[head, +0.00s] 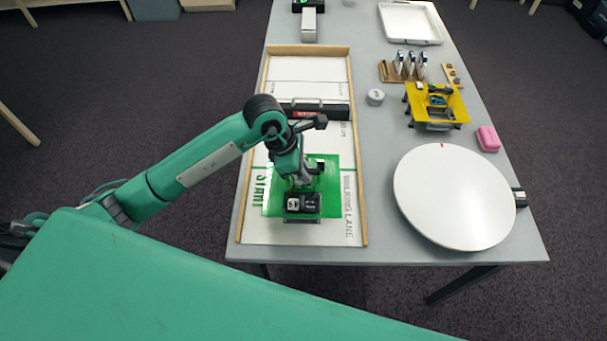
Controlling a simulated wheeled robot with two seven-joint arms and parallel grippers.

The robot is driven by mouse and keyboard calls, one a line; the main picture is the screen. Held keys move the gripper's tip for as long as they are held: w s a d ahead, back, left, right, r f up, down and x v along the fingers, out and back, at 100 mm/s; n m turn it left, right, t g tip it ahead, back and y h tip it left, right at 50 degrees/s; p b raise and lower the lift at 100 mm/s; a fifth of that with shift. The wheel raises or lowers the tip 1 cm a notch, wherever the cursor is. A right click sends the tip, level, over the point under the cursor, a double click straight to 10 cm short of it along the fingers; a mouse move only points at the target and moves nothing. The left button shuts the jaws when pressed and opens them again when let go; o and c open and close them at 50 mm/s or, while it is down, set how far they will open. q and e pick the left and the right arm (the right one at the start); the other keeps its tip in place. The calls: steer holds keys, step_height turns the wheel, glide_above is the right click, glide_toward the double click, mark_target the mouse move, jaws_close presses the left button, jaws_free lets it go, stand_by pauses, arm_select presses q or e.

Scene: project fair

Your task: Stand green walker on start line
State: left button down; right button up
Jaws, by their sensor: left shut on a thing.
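The green walker (303,204) shows as a small body with a black block facing the camera and a grey part below it. It is at the near part of the bright green start area (275,203), beside the printed word START. My left gripper (301,181) points down and is shut on the walker from above. The gripper hides much of the walker's green body. I cannot tell whether its feet touch the lane. My right gripper is not in view.
The white walking lane (346,232) has wooden side rails and a dark bar (325,110) across it. Right of it are a yellow walker-like device (450,104), a pink block (488,138), a grey round tin (375,97), a large white disc (453,197) and a white tray (410,22).

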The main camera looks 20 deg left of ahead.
arm_select(q)
step_height(320, 180, down, 2)
steer(key=shift+f, duration=0.5)
steer(key=c, duration=1.5)
jaws_free()
steer(key=shift+o, duration=0.2)
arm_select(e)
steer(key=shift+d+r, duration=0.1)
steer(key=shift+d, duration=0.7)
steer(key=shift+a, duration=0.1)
